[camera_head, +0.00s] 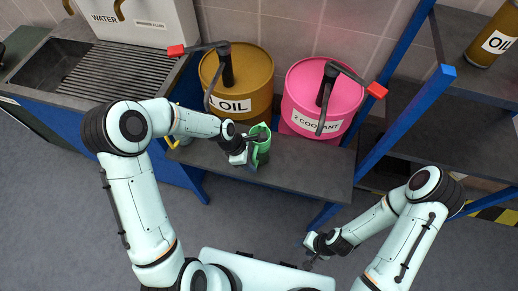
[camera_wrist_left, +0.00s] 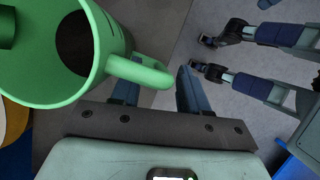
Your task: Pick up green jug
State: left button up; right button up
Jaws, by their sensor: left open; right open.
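The green jug (camera_head: 262,148) stands near the front edge of the dark shelf, in front of the oil drum. In the left wrist view the jug (camera_wrist_left: 50,85) fills the upper left, with its open mouth and dark inside showing. Its handle (camera_wrist_left: 142,72) points toward my left gripper (camera_wrist_left: 158,88). The two fingers are apart, and the handle's end lies near the gap between them; contact is not clear. In the head view my left gripper (camera_head: 249,154) is right beside the jug. My right gripper (camera_head: 310,249) is open and empty, low over the floor, away from the shelf.
A brown oil drum (camera_head: 247,85) and a pink coolant drum (camera_head: 318,95) with levers stand behind the jug. The shelf (camera_head: 310,168) is bare to the jug's right. Blue posts (camera_head: 405,110) rise at right. A sink (camera_head: 55,72) and white water container (camera_head: 140,20) are at left.

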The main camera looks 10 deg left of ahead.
pick_arm(q)
jog(key=shift+d+f, duration=0.1)
jog(key=shift+f, duration=0.05)
grip_shut()
jog(key=shift+r, duration=0.2)
notch_tip(320, 180, up, 20)
jog(key=p, duration=0.1)
pick_arm(e)
jog(key=shift+w+r, duration=0.85)
pick_arm(q)
jog(key=shift+f, duration=0.15)
